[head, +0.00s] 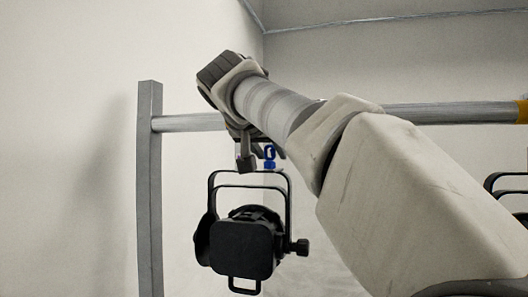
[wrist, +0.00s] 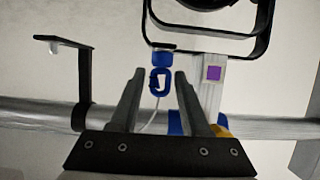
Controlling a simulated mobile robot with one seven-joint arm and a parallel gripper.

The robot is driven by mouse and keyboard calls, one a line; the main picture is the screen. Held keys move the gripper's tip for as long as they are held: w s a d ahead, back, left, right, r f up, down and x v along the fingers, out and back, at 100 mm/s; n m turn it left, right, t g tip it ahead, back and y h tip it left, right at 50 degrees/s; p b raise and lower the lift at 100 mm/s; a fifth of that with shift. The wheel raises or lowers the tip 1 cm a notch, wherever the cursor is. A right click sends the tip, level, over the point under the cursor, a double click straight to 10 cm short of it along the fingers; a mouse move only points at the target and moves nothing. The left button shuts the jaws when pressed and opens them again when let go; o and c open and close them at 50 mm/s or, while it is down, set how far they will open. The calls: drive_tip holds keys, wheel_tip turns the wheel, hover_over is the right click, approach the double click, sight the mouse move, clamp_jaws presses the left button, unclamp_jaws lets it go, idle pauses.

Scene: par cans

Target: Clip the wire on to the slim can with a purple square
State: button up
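A black stage lamp (head: 243,245) hangs under a horizontal bar in the head view, its yoke (head: 212,190) reaching up behind my gripper. The wrist view shows part of the yoke (wrist: 264,25) at the top, and a purple square (wrist: 213,73) on a pale upright piece right of the fingers. A blue clip (wrist: 160,82) with a thin white wire (wrist: 151,120) appears between my fingertips, with gaps on both sides; the clip also shows in the head view (head: 270,157). My gripper (wrist: 158,76) is open. Its depth relative to the clip is unclear.
The horizontal metal bar (head: 185,123) runs from a grey post (head: 150,190) to the right, behind my arm. Another black fixture (head: 505,183) is cut off at the right edge. A black bracket (wrist: 84,85) stands left of the fingers.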

drive_tip(key=shift+o, duration=1)
drive_tip(key=shift+s, duration=0.1)
drive_tip(key=v, duration=1.7)
drive_tip(key=shift+p, duration=0.4)
drive_tip(key=shift+o, duration=0.2)
drive_tip(key=shift+s+r, duration=0.1)
idle(0.6)
